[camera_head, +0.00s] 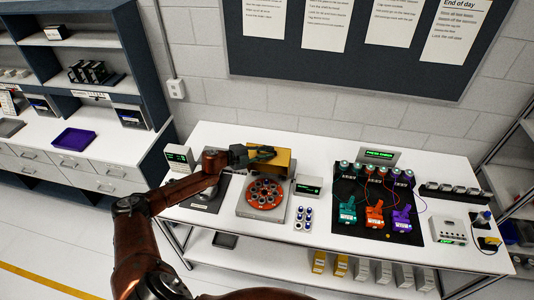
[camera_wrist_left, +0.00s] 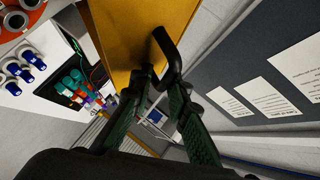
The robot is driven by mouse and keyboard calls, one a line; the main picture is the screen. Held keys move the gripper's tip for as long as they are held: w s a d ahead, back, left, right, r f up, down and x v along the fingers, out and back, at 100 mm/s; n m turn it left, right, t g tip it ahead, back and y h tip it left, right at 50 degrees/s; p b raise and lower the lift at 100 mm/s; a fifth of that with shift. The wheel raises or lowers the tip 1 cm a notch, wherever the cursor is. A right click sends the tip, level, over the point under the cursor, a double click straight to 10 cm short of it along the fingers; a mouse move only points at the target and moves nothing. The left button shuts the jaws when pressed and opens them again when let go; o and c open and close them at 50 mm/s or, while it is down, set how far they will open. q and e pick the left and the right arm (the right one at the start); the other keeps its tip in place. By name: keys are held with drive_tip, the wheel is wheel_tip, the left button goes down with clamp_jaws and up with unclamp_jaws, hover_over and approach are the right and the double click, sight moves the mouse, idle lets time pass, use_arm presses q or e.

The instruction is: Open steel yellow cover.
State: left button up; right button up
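The yellow cover (camera_head: 281,163) stands raised behind a red disc with several round parts (camera_head: 265,193), which lies exposed on its grey base. In the left wrist view the cover (camera_wrist_left: 125,30) is a flat yellow panel with a black bent handle (camera_wrist_left: 172,50). My left gripper (camera_head: 262,153) is at the cover's upper part in the head view. In the wrist view its green fingers come together on the handle's lower end, one on each side. The fingers partly hide where they meet it. My right gripper is not in view.
A small display box (camera_head: 308,186) stands right of the disc, with blue-topped parts (camera_head: 303,217) in front. A black mat (camera_head: 345,181) holds teal, red and purple devices. A grey display box (camera_head: 180,158) stands at the left. The wall with its notice board is behind the table.

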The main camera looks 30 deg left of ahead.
use_arm(q)
drive_tip(key=shift+s, duration=0.15)
drive_tip(key=v, duration=1.2)
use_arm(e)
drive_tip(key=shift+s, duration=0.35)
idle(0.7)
